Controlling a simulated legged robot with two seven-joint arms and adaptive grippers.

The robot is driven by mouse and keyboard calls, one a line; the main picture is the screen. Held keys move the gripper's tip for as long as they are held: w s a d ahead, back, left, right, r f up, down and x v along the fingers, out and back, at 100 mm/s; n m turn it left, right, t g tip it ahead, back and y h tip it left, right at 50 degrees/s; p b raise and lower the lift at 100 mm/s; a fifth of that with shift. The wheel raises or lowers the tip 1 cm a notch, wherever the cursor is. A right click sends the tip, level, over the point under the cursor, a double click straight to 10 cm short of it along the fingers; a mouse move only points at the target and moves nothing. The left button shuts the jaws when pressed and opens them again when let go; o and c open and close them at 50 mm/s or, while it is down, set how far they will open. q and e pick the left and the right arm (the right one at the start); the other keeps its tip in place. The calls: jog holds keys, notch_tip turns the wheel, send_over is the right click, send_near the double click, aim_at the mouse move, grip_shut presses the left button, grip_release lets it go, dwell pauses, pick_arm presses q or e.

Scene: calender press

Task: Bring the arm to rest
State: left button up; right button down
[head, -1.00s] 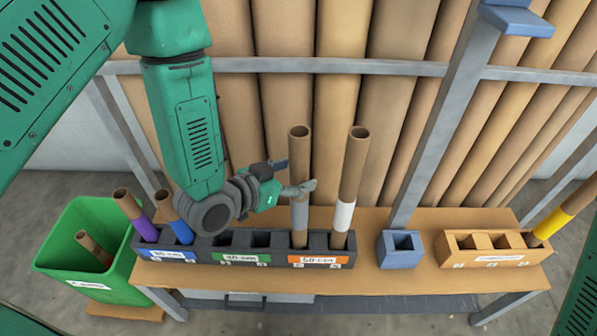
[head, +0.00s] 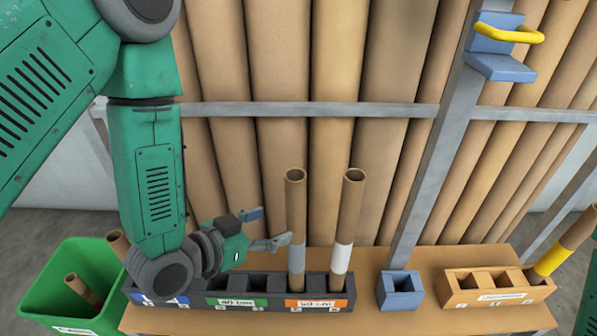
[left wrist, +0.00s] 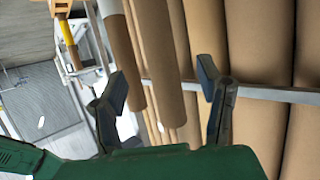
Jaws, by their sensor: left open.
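My left arm (head: 155,190) comes down from the upper left. Its gripper (head: 268,226) is open and empty, over the dark rack (head: 195,285) and just left of a brown tube with a grey band (head: 296,205). Whether a finger touches that tube cannot be told. A tube with a white band (head: 346,225) stands beside it; both are in the orange-labelled part of the rack. In the left wrist view, the open fingers (left wrist: 162,85) show with brown tubes beyond them. My right gripper is not in view.
A green bin (head: 45,290) with a tube inside stands at the left. A small blue holder (head: 400,290) and an orange box (head: 490,290) with a yellow-banded tube (head: 556,250) stand to the right. Large brown rolls (head: 330,90) and a grey rail (head: 370,110) lie behind.

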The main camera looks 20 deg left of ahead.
pick_arm(q)
jog(key=s+a+f+n+g+y, duration=0.2)
jog(key=s+a+f+g, duration=0.3)
jog(key=s+f, duration=0.4)
jog(key=s+a+f+n+g+y, duration=0.3)
jog(key=s+f, duration=0.6)
jog(key=s, duration=0.4)
jog(key=a+g+y, duration=0.1)
jog(key=a+g, duration=0.1)
jog(key=g, duration=0.1)
jog(key=shift+a+y, duration=0.25)
jog(key=shift+y, duration=0.05)
jog(key=shift+w+f, duration=0.15)
